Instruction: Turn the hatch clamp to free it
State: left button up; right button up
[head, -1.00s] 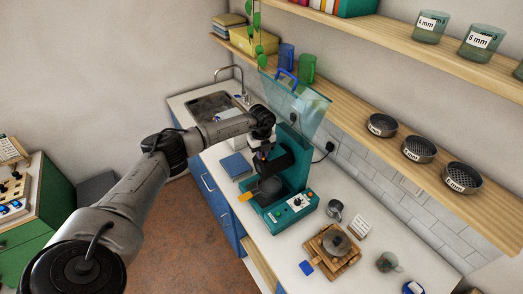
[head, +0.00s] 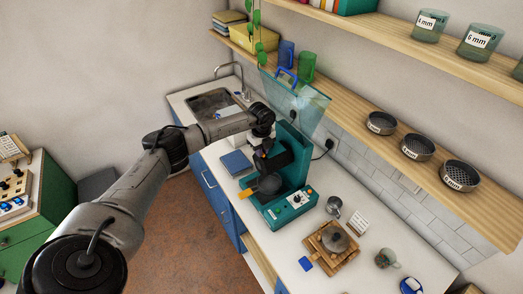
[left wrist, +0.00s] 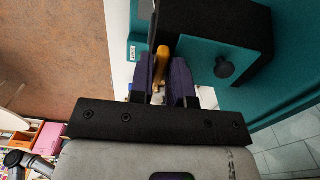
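The teal machine (head: 292,205) stands on the white counter with a clear hopper (head: 300,103) on top. My left gripper (head: 262,154) is at its upper front, beside a dark part of the machine. In the left wrist view, my purple fingers (left wrist: 163,90) point at the machine. A yellow-amber lever-like part (left wrist: 161,60) shows between or just beyond them; it may be the hatch clamp. I cannot tell whether the fingers touch it. A black round knob (left wrist: 223,68) sits on the teal face to the right. My right gripper is not in view.
An orange-brown scoop-like part (head: 268,186) juts from the machine's lower front. A blue book-like block (head: 236,162) lies left of it. A metal cup (head: 334,205), a wooden board (head: 333,248) and a mug (head: 386,258) stand to the right. A shelf (head: 400,135) runs behind.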

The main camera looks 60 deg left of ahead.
pick_arm(q)
jog(key=o, duration=0.3)
jog(key=shift+o, duration=0.2)
notch_tip(320, 180, up, 14)
jog(key=b, duration=0.2)
dwell(0.4)
jog(key=shift+f, duration=0.1)
dwell(0.4)
